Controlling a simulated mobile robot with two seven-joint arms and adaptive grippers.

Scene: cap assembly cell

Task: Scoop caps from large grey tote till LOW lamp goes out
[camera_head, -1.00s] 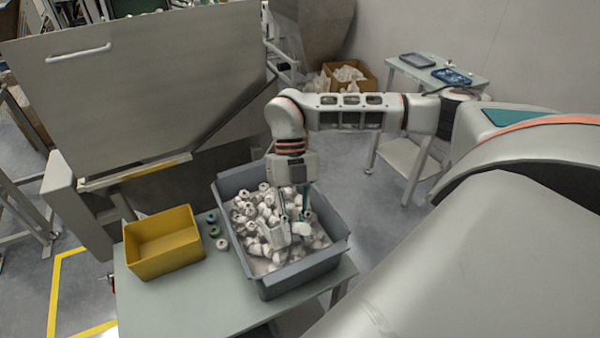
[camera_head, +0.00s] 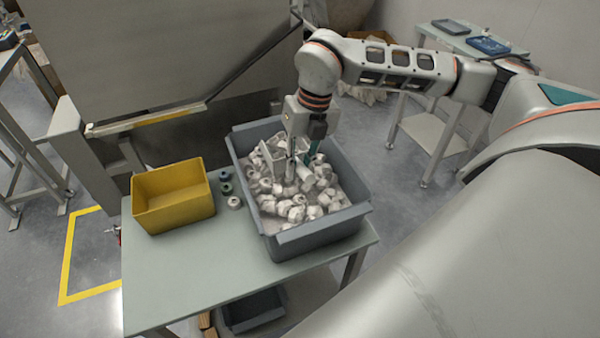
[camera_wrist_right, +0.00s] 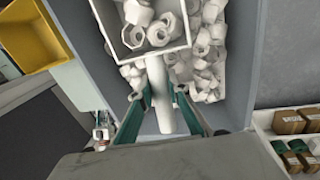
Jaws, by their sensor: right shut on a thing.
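The large grey tote (camera_head: 318,238) stands on the table and holds many white caps (camera_head: 296,212). My right gripper (camera_head: 304,158) is over the far part of the tote, fingers pointing down. In the right wrist view, its teal fingers (camera_wrist_right: 165,104) are shut on the pale handle of a white scoop (camera_wrist_right: 158,82). The square scoop pan has several caps (camera_wrist_right: 160,30) in it. In the head view the gripper partly hides the scoop; I cannot tell whether it touches the heap. My left gripper and the LOW lamp are not in view.
A yellow bin (camera_head: 174,212) stands left of the tote. Several small caps (camera_head: 226,188) stand between them. The front of the table (camera_head: 215,280) is clear. A large grey panelled machine (camera_head: 160,50) rises behind. A side table with blue trays (camera_head: 488,45) is at the back right.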

